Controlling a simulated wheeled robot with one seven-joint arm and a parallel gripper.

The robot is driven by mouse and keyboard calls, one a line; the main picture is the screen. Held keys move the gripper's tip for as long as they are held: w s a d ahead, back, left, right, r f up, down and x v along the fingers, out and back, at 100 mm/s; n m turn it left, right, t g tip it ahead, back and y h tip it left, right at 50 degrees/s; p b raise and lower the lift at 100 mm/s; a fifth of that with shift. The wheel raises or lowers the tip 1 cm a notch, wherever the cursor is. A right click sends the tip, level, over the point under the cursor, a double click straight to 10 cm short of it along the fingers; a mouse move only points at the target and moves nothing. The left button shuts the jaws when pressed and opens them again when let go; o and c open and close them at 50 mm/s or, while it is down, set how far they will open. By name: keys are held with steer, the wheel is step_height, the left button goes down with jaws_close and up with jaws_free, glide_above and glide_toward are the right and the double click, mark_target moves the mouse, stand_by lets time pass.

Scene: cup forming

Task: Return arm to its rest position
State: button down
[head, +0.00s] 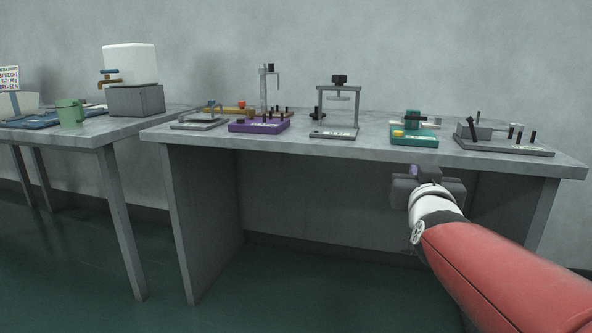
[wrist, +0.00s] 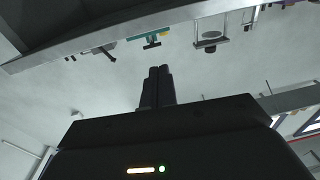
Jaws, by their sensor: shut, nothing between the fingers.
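My gripper (head: 415,172) is at the end of my arm, in front of the bench's front edge, at the right of the head view. Its two dark fingers (wrist: 157,84) are together with nothing between them in the wrist view. It is apart from everything on the bench. The fingertips are small and partly hidden by the wrist in the head view.
The grey bench (head: 365,146) carries a purple device (head: 258,125), a press-like stand (head: 335,132), a green device (head: 414,136) and a grey fixture (head: 503,146). Floor before the bench is clear.

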steer(key=s+a+f+g+y+p, duration=0.1)
steer(key=s+f+g, duration=0.3)
steer(key=s, duration=0.4)
steer(key=s+a+f+n+g+y+p, duration=0.1)
steer(key=s+a+f+g+p, duration=0.3)
steer(key=s, duration=0.5)
steer(key=s+a+f+n+g+y+p, duration=0.1)
steer(key=s+a+f+g+p, duration=0.1)
steer(key=s, duration=0.6)
step_height(320, 180, down, 4)
steer(key=g+p, duration=0.1)
steer(key=g, duration=0.1)
steer(key=shift+s+a+r+g+y, duration=0.25)
steer(key=shift+g+y, duration=0.05)
steer(key=shift+y, duration=0.1)
